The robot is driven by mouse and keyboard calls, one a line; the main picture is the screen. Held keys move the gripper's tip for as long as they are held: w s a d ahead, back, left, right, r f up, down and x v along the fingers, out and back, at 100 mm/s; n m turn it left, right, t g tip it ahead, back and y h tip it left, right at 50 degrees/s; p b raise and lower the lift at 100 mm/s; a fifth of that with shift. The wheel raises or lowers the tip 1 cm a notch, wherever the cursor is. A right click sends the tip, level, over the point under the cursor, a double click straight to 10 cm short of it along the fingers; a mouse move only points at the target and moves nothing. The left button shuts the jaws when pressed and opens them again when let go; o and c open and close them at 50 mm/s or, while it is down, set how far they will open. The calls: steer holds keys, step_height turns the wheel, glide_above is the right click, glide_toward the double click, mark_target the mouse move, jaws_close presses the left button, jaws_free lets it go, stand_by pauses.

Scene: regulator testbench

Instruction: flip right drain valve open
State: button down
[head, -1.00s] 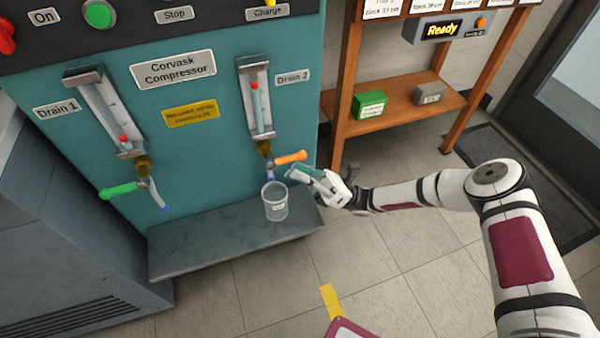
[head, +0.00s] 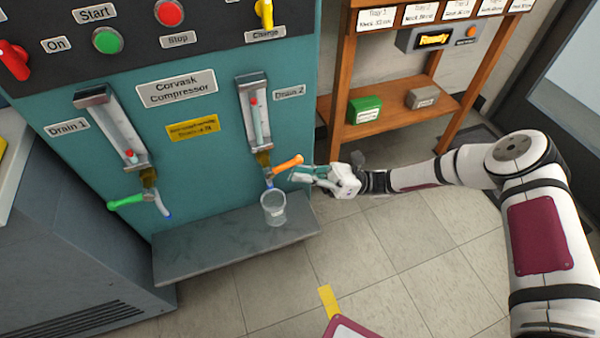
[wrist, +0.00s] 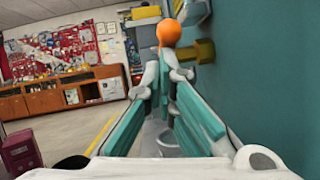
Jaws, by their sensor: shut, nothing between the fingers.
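The right drain valve, under the "Drain 2" label, has an orange handle (head: 287,164) pointing right and slightly up. In the wrist view the rounded orange end (wrist: 168,33) shows just beyond my fingertips. My gripper (head: 293,175) is just right of and slightly below the handle, shut with nothing held. In the wrist view its teal-padded fingers (wrist: 166,75) point toward the handle. I cannot tell whether the tips touch it. A clear cup (head: 273,208) stands on the ledge under the valve's spout. It shows partly between the fingers in the wrist view (wrist: 172,143).
The left drain valve has a green handle (head: 127,202) pointing left. The grey ledge (head: 200,252) juts out below both drains. The teal compressor panel (head: 210,185) stands behind. A wooden shelf stand (head: 337,95) is at right, behind my forearm.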

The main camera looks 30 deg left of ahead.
step_height(320, 180, up, 8)
steer(key=s+a+n+t+h+p, duration=0.1)
steer(key=t+h+p, duration=0.7)
steer(key=p, duration=0.8)
steer(key=shift+s+a+n+t+h+p, duration=0.35)
steer(key=shift+s+n+t+h, duration=0.1)
steer(key=shift+h, duration=0.25)
steer(key=shift+s+a+r, duration=0.1)
steer(key=shift+s+r, duration=0.05)
steer(key=shift+r, duration=0.05)
